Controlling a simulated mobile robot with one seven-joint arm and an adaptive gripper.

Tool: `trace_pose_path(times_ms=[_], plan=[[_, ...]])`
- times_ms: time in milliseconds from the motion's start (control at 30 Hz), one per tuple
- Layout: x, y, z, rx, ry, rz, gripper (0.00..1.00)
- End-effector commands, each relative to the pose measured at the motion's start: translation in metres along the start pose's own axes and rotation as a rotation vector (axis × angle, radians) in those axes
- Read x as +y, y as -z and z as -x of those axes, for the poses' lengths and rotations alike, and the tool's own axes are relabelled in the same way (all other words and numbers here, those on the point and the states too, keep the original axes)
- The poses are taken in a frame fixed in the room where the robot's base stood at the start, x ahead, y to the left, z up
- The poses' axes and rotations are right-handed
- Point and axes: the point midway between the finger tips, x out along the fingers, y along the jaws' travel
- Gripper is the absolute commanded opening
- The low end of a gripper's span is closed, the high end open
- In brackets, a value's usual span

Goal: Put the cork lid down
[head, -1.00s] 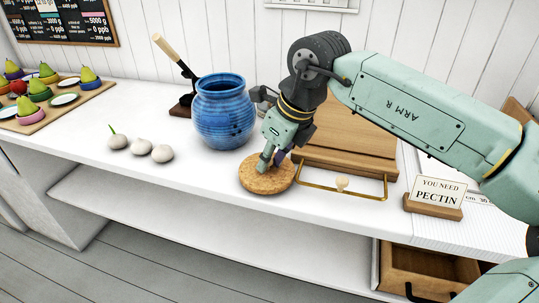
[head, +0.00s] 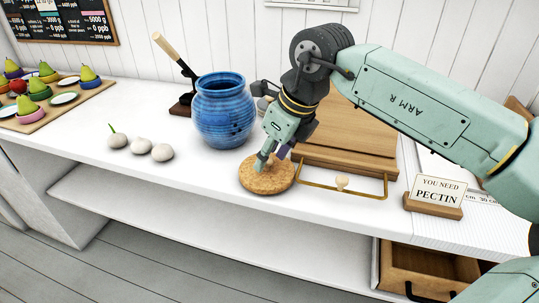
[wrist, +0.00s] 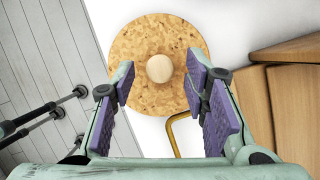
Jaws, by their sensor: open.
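The cork lid (head: 266,184) is a round, speckled tan disc lying flat on the white counter, in front of the blue jar (head: 224,112). In the wrist view the cork lid (wrist: 133,62) shows a pale round wooden knob (wrist: 159,68) at its centre. My gripper (head: 271,158) is just above the lid. In the wrist view my gripper (wrist: 162,88) is open, its purple pads apart on either side of the knob and holding nothing. The jar stands upright, its mouth uncovered.
A "PECTIN" sign (head: 435,195) is farther right. The counter's front edge is just before the lid.

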Motion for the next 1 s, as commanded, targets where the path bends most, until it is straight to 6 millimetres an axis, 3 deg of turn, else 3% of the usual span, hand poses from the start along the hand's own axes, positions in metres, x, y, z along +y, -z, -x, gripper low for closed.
trace_pose_path(times_ms=[300, 500, 700, 1000], plan=[[-0.001, 0.000, 0.068, -0.001, 0.003, -0.003, 0.41], [-0.001, 0.000, 0.099, -0.001, 0.000, -0.002, 0.41], [0.000, 0.001, 0.111, 0.001, -0.001, 0.000, 0.41], [0.000, 0.001, 0.111, 0.001, -0.001, -0.001, 0.41]])
